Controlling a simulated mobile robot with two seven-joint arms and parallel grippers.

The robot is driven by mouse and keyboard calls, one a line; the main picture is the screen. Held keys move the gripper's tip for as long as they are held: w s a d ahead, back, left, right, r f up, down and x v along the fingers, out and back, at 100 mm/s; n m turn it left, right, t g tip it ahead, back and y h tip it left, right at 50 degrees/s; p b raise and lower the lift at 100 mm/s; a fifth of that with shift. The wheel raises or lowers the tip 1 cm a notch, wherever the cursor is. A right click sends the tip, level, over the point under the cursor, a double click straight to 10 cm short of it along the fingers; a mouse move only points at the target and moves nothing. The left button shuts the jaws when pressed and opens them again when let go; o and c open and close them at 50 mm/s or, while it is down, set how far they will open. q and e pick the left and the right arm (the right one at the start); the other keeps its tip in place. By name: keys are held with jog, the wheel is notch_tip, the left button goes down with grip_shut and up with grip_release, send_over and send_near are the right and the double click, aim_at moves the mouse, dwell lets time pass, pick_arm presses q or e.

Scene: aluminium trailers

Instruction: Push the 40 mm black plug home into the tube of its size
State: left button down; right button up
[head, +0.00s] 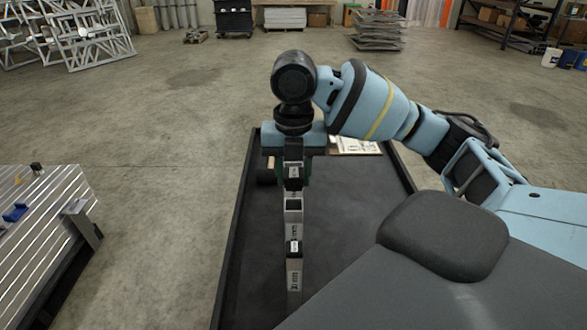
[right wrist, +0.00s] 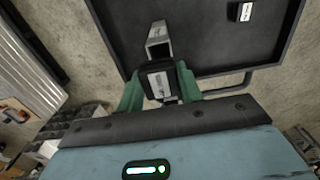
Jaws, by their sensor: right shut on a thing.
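My right gripper (head: 293,168) points down over the dark tray, its fingers partly hidden under its own blue body. In the right wrist view its green fingers (right wrist: 158,92) are shut on a black plug (right wrist: 160,76) with a pale label. In the head view a black piece (head: 293,184) shows just below the gripper, in line with the tubes. A square aluminium tube (head: 293,206) with an open mouth stands near it; an open tube (right wrist: 158,47) also shows beside the held plug. Whether the plug's lower end is in a tube is hidden. My left gripper is not in view.
Nearer in the row, another labelled tube (head: 294,272) has a black piece with a white label (head: 294,247) at its top. The tray (head: 352,215) has a raised dark rim and free floor right of the row. A slatted metal table (head: 40,225) stands left.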

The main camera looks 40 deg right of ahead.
notch_tip(320, 180, down, 6)
jog(key=shift+r, duration=0.1)
dwell(0.9)
jog(key=shift+s+f, duration=0.15)
jog(key=shift+f, duration=0.05)
jog(key=o, duration=1)
jog(key=shift+a+f+b, duration=0.1)
jog(key=shift+f+b, duration=0.05)
jog(key=shift+b, duration=0.15)
jog(key=shift+o, duration=0.2)
jog(key=shift+r+p, duration=0.35)
jog(key=shift+r, duration=4.1)
